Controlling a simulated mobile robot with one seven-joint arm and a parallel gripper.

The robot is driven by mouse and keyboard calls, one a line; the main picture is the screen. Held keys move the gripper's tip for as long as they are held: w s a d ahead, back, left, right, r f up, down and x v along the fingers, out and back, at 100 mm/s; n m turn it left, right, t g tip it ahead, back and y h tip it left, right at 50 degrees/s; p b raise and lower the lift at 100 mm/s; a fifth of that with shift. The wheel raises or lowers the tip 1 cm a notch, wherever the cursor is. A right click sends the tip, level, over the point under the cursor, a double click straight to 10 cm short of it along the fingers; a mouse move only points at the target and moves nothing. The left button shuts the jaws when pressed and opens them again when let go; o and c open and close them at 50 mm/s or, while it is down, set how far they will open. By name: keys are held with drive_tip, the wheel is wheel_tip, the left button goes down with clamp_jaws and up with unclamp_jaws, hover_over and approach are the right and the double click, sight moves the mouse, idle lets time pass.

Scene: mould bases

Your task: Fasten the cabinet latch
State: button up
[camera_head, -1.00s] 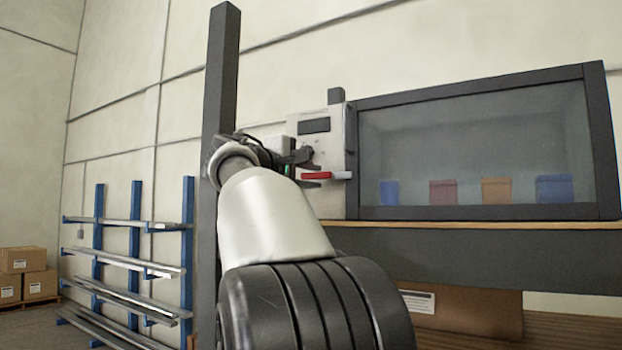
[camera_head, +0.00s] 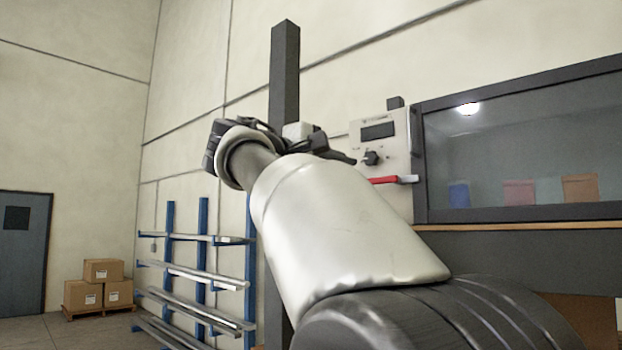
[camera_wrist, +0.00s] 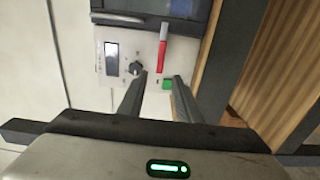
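The cabinet (camera_head: 420,170) has a dark frame and a glass front. A red handle with a grey end (camera_head: 383,180), which looks like the latch, lies level low on the pale control panel, its grey end by the frame. The handle also shows in the wrist view (camera_wrist: 163,55), beyond the fingertips. My gripper (camera_head: 345,158) is at the panel's left side, largely hidden by my wrist. In the wrist view my gripper (camera_wrist: 158,78) is open, with nothing between its fingers, apart from the handle. Whether the latch is fastened I cannot tell.
The panel (camera_head: 397,135) carries a display (camera_head: 378,131), a black knob (camera_head: 371,158) and a green button (camera_wrist: 168,84) near the fingers. A dark post (camera_head: 285,75) stands behind my arm. A blue rack with metal bars (camera_head: 200,265) and cardboard boxes (camera_head: 103,270) are further left.

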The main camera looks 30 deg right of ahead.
drive_tip(key=v, duration=0.5)
drive_tip(key=shift+d, duration=0.1)
idle(0.3)
drive_tip(key=s+a+f+y+p, duration=0.1)
drive_tip(key=s+a+f+y, duration=0.25)
drive_tip(key=f, duration=0.75)
drive_tip(key=s+a+f+y, duration=0.2)
drive_tip(key=s+f+y, duration=0.15)
drive_tip(key=f, duration=0.65)
drive_tip(key=s+a+f+y+p, duration=0.1)
drive_tip(key=s+a+f+y, duration=0.3)
drive_tip(key=f, duration=0.7)
drive_tip(key=s+a+f+m+y, duration=0.2)
drive_tip(key=s+a+f, duration=0.1)
drive_tip(key=f, duration=0.4)
drive_tip(key=s+a+f+m+g+y, duration=0.1)
drive_tip(key=s+a+f+m+y, duration=0.1)
drive_tip(key=f, duration=0.5)
drive_tip(key=s+a+y, duration=0.1)
drive_tip(key=s+a, duration=0.1)
drive_tip(key=s, duration=0.1)
drive_tip(key=shift+f+y, duration=0.3)
drive_tip(key=shift+s+d, duration=0.1)
